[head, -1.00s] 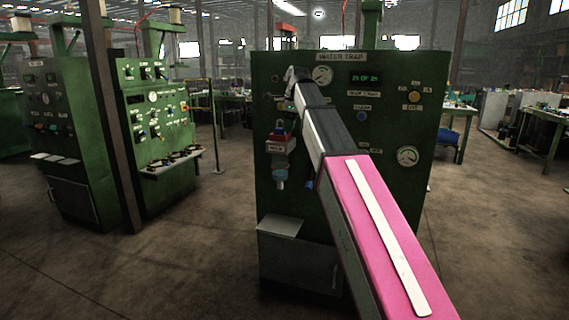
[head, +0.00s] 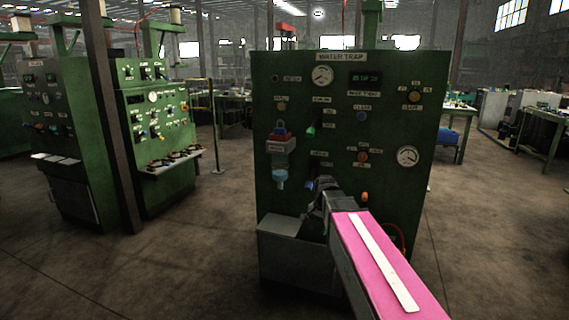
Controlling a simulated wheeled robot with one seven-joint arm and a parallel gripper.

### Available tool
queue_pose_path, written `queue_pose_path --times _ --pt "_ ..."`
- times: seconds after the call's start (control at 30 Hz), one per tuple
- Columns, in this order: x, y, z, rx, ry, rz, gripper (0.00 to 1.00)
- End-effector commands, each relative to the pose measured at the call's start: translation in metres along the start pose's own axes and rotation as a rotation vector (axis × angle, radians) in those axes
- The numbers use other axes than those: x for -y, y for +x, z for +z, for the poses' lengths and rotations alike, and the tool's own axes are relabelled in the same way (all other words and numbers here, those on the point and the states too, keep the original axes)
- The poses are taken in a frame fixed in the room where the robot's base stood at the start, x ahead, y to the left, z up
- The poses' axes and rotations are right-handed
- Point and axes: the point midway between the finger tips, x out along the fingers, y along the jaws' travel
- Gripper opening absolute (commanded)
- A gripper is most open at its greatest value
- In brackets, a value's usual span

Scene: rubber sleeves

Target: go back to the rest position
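My gripper (head: 322,188) is at the far end of my pink-covered arm, low in front of the green water trap panel (head: 330,110). It is small, dark and partly hidden by the arm's end, so I cannot see whether its fingers are open or shut or whether they hold anything. It overlaps the panel's lower middle in the picture, and I cannot tell how far it is from the surface.
The panel carries gauges (head: 408,156), knobs, a lit display (head: 366,78) and a clear bowl (head: 280,178) at left. A shelf (head: 291,227) juts out low. Another green machine (head: 158,115) stands left. The floor (head: 190,265) between is clear.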

Motion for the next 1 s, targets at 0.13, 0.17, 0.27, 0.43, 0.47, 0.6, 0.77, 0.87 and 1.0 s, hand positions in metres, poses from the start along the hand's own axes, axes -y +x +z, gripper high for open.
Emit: queue_pose_path --times 0.13,0.17,0.27,0.43,0.47,0.6,0.77,0.87,1.0 --pt "-0.042 0.044 0.021 0.001 -0.171 0.021 0.39" --pt "-0.049 0.052 0.025 0.001 -0.207 0.025 0.39" --pt "-0.074 0.076 0.038 0.002 -0.326 0.039 0.39" --pt "-0.109 0.108 0.058 0.007 -0.504 0.056 0.39" --pt "-0.114 0.113 0.061 0.008 -0.529 0.059 0.39" --pt "-0.129 0.126 0.07 0.011 -0.612 0.067 0.39" --pt "-0.133 0.13 0.072 0.01 -0.644 0.069 0.39" --pt "-0.133 0.13 0.072 0.01 -0.645 0.069 0.39" --pt "-0.133 0.13 0.072 0.01 -0.644 0.069 0.39"
